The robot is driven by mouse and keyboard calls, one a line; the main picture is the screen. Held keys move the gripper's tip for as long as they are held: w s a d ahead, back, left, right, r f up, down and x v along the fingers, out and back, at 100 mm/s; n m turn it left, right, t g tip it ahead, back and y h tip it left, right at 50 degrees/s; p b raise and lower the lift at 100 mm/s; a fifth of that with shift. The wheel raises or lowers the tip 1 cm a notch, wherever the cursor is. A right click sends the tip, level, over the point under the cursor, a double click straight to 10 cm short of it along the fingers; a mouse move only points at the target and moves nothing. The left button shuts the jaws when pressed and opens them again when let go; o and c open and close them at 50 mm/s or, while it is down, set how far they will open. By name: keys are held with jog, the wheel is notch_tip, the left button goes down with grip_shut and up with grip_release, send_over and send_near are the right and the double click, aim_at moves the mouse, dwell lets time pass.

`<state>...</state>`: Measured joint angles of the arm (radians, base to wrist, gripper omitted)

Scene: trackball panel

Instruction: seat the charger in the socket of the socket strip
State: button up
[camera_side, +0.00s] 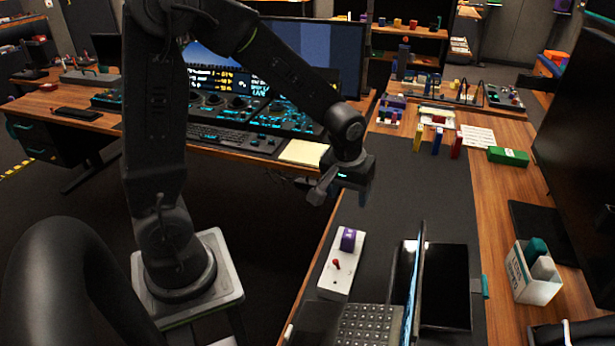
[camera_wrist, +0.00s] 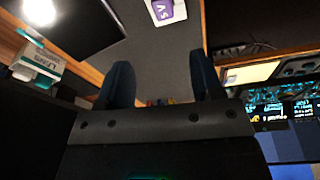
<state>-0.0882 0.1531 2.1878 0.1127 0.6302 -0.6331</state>
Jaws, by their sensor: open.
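A purple block with pale lettering that looks like "5V", which I take for the charger (camera_side: 348,239), stands at the far end of a white strip, the socket strip (camera_side: 339,284). I cannot tell whether it is fully seated or only resting there. The strip also carries a small red lever. In the wrist view, the charger (camera_wrist: 162,9) and part of the strip (camera_wrist: 180,11) show at the top edge, beyond the fingertips. My gripper (camera_wrist: 160,60) is open, with nothing between its fingers. In the side view it hangs above and behind the strip, clear of the charger.
A laptop (camera_side: 372,322) stands just right of the strip's near end. A white box (camera_side: 533,284) stands at the right. Several upright coloured blocks (camera_side: 437,142) and a green case (camera_side: 508,156) lie farther back. The dark mat (camera_side: 420,195) beyond the strip is clear.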

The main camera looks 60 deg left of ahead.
jog(key=s+d+r+m+t, duration=0.1)
jog(key=s+d+r+m, duration=0.1)
jog(key=s+r, duration=0.4)
jog(key=s+d+r+m+t+h, duration=0.1)
jog(key=s+d+r+m+t, duration=0.1)
jog(key=s+r+m, duration=0.3)
jog(key=s+r, duration=0.2)
jog(key=s, duration=0.2)
jog(key=shift+d+r+t, duration=0.15)
jog(key=shift+r+t, duration=0.15)
dwell(1.2)
